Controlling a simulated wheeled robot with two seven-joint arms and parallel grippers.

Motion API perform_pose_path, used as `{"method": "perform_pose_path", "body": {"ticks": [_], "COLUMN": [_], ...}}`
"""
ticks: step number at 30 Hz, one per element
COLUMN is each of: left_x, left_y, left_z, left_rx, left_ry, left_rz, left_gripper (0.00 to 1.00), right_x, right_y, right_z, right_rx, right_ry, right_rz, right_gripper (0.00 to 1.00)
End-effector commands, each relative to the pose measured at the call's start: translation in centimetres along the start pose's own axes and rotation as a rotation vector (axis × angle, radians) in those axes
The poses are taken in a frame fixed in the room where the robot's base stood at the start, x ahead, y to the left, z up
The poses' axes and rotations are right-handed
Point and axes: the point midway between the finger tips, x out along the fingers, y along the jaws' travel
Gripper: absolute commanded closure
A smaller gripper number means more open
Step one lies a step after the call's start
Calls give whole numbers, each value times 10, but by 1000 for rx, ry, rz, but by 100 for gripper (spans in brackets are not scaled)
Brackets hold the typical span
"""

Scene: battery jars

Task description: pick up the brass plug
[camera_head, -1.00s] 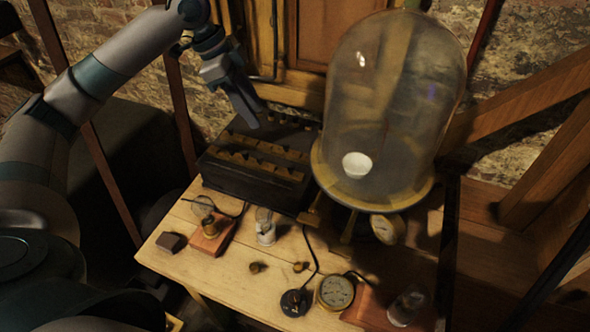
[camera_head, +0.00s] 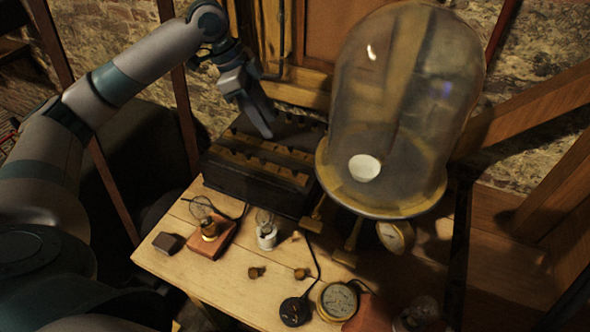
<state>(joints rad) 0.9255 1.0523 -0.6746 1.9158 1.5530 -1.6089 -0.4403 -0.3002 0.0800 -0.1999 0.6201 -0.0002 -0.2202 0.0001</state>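Two small brass pieces lie on the wooden table: one (camera_head: 256,272) left of the black cord and one (camera_head: 302,273) beside it. Either could be the brass plug; they are too small to tell apart surely. My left gripper (camera_head: 262,122) points down over the black box (camera_head: 245,185) with rows of brass blocks, well behind and above the small brass pieces. Its fingers show nearly edge-on, so their opening cannot be told, and I see nothing held. My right gripper is not in view.
A large glass bell jar (camera_head: 400,110) stands at the right on a brass-rimmed plate. A bulb on a wooden base (camera_head: 211,240), a small glass jar (camera_head: 267,232), a dark block (camera_head: 168,243), a black disc (camera_head: 295,311) and a dial gauge (camera_head: 338,301) surround the bare tabletop (camera_head: 225,280).

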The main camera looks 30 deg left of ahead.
Motion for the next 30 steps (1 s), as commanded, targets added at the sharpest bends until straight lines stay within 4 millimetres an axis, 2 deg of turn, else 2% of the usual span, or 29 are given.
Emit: {"method": "perform_pose_path", "body": {"ticks": [12,18,30], "left_x": [72,97,103], "left_y": [2,1,0], "left_z": [-1,0,0], "left_rx": [-2,-1,0], "left_ry": [-1,0,0], "left_rz": [4,2,-1], "left_gripper": [63,63,63], "right_x": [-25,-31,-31], "right_y": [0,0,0], "right_z": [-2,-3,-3], "right_rx": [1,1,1], "right_ry": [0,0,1], "right_rz": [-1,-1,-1], "right_gripper": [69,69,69]}}
